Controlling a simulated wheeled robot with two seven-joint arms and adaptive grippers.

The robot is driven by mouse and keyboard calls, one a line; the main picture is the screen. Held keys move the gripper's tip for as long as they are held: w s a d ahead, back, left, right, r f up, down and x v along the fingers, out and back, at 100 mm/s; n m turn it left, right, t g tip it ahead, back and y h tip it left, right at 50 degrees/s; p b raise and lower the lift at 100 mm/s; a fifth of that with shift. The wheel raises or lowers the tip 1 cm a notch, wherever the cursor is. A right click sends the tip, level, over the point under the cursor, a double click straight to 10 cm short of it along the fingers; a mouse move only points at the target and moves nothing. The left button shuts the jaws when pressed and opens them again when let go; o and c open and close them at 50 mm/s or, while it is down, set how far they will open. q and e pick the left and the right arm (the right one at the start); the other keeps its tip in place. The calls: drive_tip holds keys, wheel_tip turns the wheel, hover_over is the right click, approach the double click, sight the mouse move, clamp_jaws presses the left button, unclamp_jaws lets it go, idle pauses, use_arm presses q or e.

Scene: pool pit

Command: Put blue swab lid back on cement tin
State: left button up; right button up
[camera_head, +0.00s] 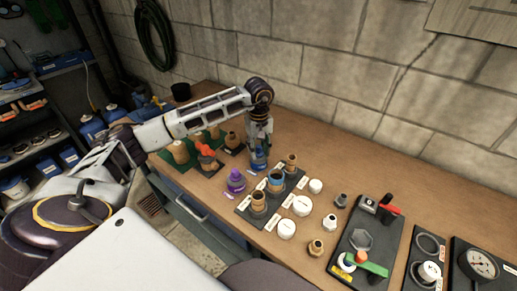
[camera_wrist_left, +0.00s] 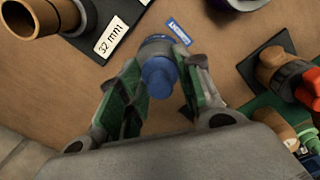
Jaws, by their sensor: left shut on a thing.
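The blue lid (camera_wrist_left: 160,78) is between the fingers of my left gripper (camera_wrist_left: 155,95) in the left wrist view. My left gripper (camera_head: 259,146) is shut on it, low over the wooden bench in the head view. Just beyond the lid is a wider grey-blue round top, likely the cement tin (camera_wrist_left: 153,45). In the head view the blue tin (camera_head: 258,161) shows just under the fingers. I cannot tell whether the lid touches the tin or is seated on it. A blue label (camera_wrist_left: 179,32) lies beside it. My right gripper is not in view.
A purple tin (camera_head: 236,182) stands close by. A dark mat (camera_head: 246,211) with several tan pipe pieces, one blue-banded, lies nearer. A green mat (camera_head: 181,166) with fittings is to the left. White caps, a red-handled valve and a gauge (camera_head: 478,265) are to the right.

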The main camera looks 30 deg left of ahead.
use_arm(q)
drive_tip(key=shift+f+b, duration=0.4)
drive_tip(key=shift+f, duration=0.1)
idle(0.6)
drive_tip(key=o, duration=0.9)
drive_tip(key=o, duration=0.4)
drive_tip(key=shift+r, duration=0.1)
